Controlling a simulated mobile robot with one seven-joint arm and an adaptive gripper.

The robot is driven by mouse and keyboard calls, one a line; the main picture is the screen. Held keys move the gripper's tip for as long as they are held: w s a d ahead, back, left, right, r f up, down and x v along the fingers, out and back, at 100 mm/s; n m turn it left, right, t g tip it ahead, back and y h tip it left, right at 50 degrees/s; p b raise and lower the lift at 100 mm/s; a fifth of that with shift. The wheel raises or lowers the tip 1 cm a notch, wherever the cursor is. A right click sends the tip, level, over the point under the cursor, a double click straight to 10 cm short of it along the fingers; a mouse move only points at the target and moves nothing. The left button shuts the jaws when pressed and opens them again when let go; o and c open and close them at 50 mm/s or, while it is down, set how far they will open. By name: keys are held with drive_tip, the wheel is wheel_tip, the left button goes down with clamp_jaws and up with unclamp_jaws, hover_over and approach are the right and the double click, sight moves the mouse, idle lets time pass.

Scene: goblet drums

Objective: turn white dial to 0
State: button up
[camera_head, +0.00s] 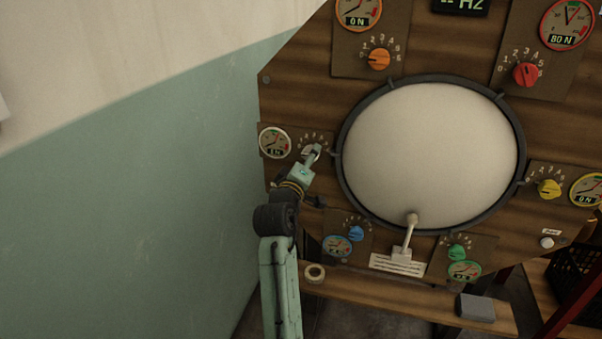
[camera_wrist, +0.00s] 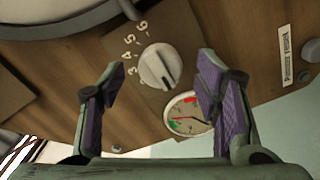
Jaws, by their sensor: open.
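The white dial (camera_wrist: 154,66) is on the wooden panel in the wrist view, between and beyond my two fingers. Numbers 3 to 6 show beside it. A dark line runs across its face; I cannot tell which number it is set to. My gripper (camera_head: 313,153) is at the left side of the panel in the head view, covering most of the dial. In the wrist view its purple-padded fingers are spread open around the dial, with gaps on both sides and no visible contact. The white-rimmed gauge (camera_head: 275,142) is left of the dial.
The big round drum skin (camera_head: 430,150) in its dark rim is just right of my gripper. Orange (camera_head: 379,59), red (camera_head: 525,74), yellow (camera_head: 549,189), blue (camera_head: 356,233) and green (camera_head: 457,252) dials sit around it. A tape roll (camera_head: 314,273) lies on the ledge below.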

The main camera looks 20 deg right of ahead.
drive_tip(key=v, duration=0.9)
drive_tip(key=shift+s+a, duration=0.15)
